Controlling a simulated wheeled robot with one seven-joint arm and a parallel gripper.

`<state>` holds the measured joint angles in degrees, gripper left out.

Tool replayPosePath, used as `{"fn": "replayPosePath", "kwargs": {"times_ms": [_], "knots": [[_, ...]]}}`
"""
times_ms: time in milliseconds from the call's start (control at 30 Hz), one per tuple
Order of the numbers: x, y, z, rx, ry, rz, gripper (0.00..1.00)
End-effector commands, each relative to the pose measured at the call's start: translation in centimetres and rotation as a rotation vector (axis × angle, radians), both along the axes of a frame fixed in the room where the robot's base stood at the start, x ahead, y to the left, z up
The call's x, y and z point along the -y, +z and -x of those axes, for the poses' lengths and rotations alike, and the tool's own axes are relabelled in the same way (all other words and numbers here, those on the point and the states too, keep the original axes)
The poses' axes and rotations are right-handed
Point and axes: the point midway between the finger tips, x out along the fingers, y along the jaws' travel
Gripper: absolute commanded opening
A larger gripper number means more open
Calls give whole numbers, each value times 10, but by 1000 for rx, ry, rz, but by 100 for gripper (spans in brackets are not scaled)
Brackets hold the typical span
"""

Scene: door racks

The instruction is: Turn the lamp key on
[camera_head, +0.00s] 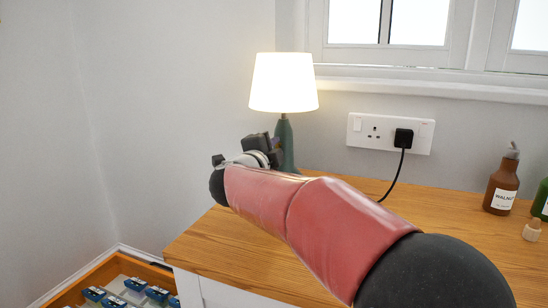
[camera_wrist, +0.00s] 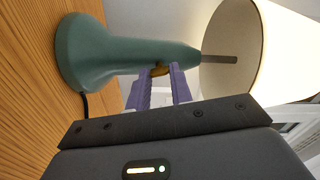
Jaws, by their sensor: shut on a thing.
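A table lamp with a green base (camera_head: 285,135) and a white shade (camera_head: 284,82) stands on the wooden cabinet top, and its shade glows. In the wrist view the green base (camera_wrist: 115,52) lies sideways in the picture, with the shade (camera_wrist: 255,50) at the right. A small brass-coloured key (camera_wrist: 160,70) sticks out from the neck of the base. My gripper (camera_wrist: 159,72) is shut on the key, its two purple fingers on either side of it. In the head view my gripper (camera_head: 274,145) is at the lamp, partly hidden by my arm.
A wall socket (camera_head: 362,131) with a black plug (camera_head: 403,138) and cable is right of the lamp. A brown bottle (camera_head: 502,182), a green bottle (camera_head: 543,200) and a small wooden-topped jar (camera_head: 532,231) stand at the right. An open drawer (camera_head: 65,292) holds several blue items at lower left.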

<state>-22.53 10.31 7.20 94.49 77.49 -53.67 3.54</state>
Motion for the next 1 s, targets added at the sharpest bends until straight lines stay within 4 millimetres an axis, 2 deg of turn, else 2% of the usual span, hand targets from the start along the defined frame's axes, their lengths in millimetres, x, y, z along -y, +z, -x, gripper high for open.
{"fn": "replayPosePath", "kwargs": {"times_ms": [400, 1000], "knots": [[0, -2, 0, 86, 0, -212, 0], [0, -2, 0, 102, -1, -256, 0]]}}
